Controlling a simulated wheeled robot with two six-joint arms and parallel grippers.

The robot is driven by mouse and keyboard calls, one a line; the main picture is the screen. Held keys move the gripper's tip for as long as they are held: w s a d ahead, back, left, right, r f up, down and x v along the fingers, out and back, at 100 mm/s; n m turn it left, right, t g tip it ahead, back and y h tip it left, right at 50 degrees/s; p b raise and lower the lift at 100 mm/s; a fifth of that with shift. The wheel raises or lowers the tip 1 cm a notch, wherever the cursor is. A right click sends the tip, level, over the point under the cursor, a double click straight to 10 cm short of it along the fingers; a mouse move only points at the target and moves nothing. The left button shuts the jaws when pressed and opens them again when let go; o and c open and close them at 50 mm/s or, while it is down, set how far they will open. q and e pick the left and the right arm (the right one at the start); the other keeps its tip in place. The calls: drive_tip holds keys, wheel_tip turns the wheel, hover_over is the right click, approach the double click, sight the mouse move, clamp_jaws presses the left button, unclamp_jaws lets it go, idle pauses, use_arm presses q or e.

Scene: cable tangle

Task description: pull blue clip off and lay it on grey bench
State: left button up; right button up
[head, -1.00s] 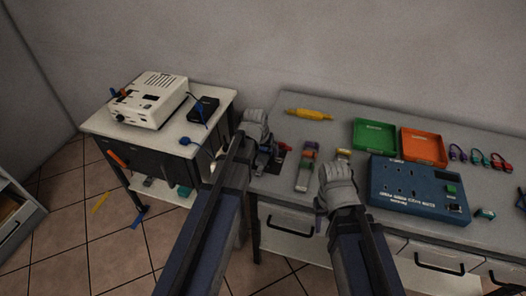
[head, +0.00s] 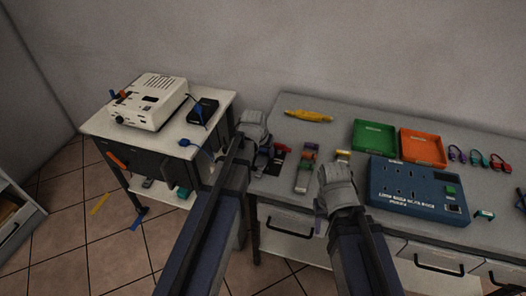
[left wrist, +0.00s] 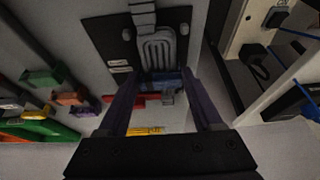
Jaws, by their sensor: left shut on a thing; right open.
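My left gripper (head: 264,163) is at the left end of the grey bench (head: 345,112), over a black plate (head: 279,163). In the left wrist view its two purple fingers (left wrist: 163,86) are closed on the blue clip (left wrist: 164,80). The clip is at the end of a looped grey cable (left wrist: 158,46) that lies on the black plate (left wrist: 108,38). I cannot tell whether the clip still touches the cable. The clip is mostly hidden in the head view. My right gripper (head: 321,226) is open over the bench's front edge, its fingers partly hidden.
A strip with coloured blocks (head: 304,175) lies right of the black plate. A yellow object (head: 309,115), green tray (head: 374,135), orange tray (head: 423,148) and blue panel (head: 418,190) are on the bench. A side table (head: 170,138) with a white device (head: 150,101) stands left.

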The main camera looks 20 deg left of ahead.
use_arm(q)
drive_tip(key=c, duration=0.7)
drive_tip(key=shift+r+p, duration=0.3)
drive_tip(key=shift+r+p, duration=2.1)
drive_tip(key=shift+p, duration=0.05)
drive_tip(key=shift+r, duration=0.1)
